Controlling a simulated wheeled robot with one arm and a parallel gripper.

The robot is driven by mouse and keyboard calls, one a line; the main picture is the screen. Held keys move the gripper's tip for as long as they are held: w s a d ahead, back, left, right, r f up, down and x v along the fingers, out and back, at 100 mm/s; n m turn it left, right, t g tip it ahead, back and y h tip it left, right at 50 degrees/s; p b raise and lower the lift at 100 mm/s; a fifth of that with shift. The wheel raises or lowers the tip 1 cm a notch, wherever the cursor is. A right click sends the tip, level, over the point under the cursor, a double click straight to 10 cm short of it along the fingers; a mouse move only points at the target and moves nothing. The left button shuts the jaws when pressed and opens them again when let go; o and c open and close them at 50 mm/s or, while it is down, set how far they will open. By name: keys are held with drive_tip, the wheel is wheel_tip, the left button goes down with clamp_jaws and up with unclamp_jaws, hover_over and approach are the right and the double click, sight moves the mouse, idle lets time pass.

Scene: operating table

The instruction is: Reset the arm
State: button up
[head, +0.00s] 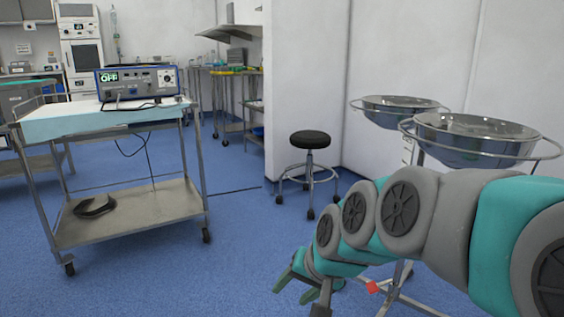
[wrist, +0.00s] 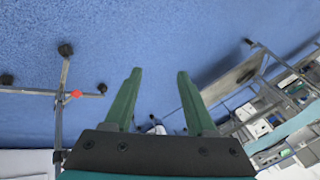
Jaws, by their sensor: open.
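My gripper (head: 296,287) hangs low over the blue floor at the bottom middle of the head view, at the end of my teal and grey arm. In the wrist view its two green fingers (wrist: 158,98) stand wide apart with nothing between them. The arm reaches in from the right edge of the head view, bent downward to the left. The gripper touches nothing that I can see.
A steel cart (head: 130,210) with a device (head: 138,82) on top stands left. A black-topped stool (head: 309,140) stands by the white wall. Two steel basins (head: 475,140) on a wheeled stand are right, close behind my arm. Blue floor (head: 235,240) between cart and stool is clear.

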drive_tip(key=s+d+f+n+g+h, duration=0.1)
drive_tip(key=s+d+f+g, duration=0.2)
drive_tip(key=s, duration=0.5)
drive_tip(key=s+d+f+n+g+h, duration=0.1)
drive_tip(key=s+d+f+h, duration=0.15)
drive_tip(key=s+d, duration=0.35)
drive_tip(key=s+d+f+n+g+h, duration=0.15)
drive_tip(key=s+d+f, duration=0.25)
drive_tip(key=s, duration=0.5)
wheel_tip(320, 180, up, 13)
drive_tip(key=g+y+p, duration=0.1)
drive_tip(key=p, duration=1.1)
drive_tip(key=shift+s+f+m+p, duration=0.2)
drive_tip(key=shift+m+p, duration=0.1)
drive_tip(key=shift+m, duration=0.15)
drive_tip(key=shift+a, duration=0.1)
